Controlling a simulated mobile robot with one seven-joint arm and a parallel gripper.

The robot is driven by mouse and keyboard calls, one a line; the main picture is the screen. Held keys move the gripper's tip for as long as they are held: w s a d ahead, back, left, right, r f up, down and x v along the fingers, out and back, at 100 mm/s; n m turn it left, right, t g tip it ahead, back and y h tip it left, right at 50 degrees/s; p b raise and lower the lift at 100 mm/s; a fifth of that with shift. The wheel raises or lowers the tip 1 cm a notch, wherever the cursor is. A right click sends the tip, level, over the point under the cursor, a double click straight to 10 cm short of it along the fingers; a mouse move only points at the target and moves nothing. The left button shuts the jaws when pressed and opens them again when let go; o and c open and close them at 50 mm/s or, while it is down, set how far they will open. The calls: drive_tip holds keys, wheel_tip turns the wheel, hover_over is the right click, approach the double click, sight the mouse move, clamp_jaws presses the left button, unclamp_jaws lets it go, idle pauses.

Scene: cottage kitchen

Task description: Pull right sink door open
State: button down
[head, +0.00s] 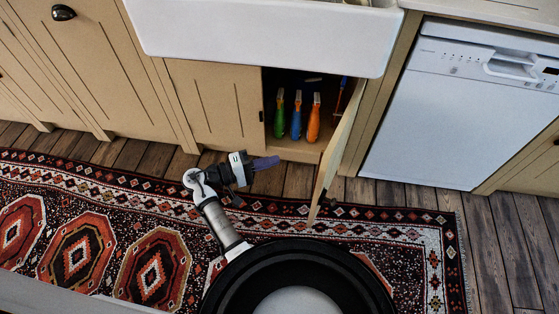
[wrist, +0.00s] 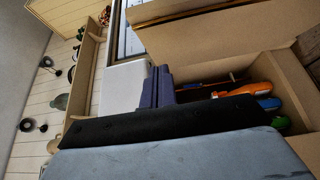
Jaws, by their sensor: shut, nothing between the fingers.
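The right sink door (head: 336,143) is a beige panel under the white sink. It stands swung far outward, seen almost edge-on in the head view, and the right part of the cabinet is uncovered. In the wrist view a beige panel at the top (wrist: 210,28) appears to be this door. My gripper (head: 272,162) is to the left of the door, in front of the cabinet opening, and points toward the door. There is a visible gap between them. Its purple fingers are together and empty, and show in the wrist view too (wrist: 158,87).
The left sink door (head: 217,105) is closed. Green, blue and orange bottles (head: 313,118) stand inside the cabinet. The white sink (head: 265,38) overhangs the opening. A white dishwasher (head: 465,110) is to the right. A patterned rug (head: 90,240) covers the floor in front.

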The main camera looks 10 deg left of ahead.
drive_tip(key=w+d+p, duration=0.1)
drive_tip(key=w+d, duration=0.1)
drive_tip(key=d, duration=0.8)
drive_tip(key=shift+w+d, duration=0.2)
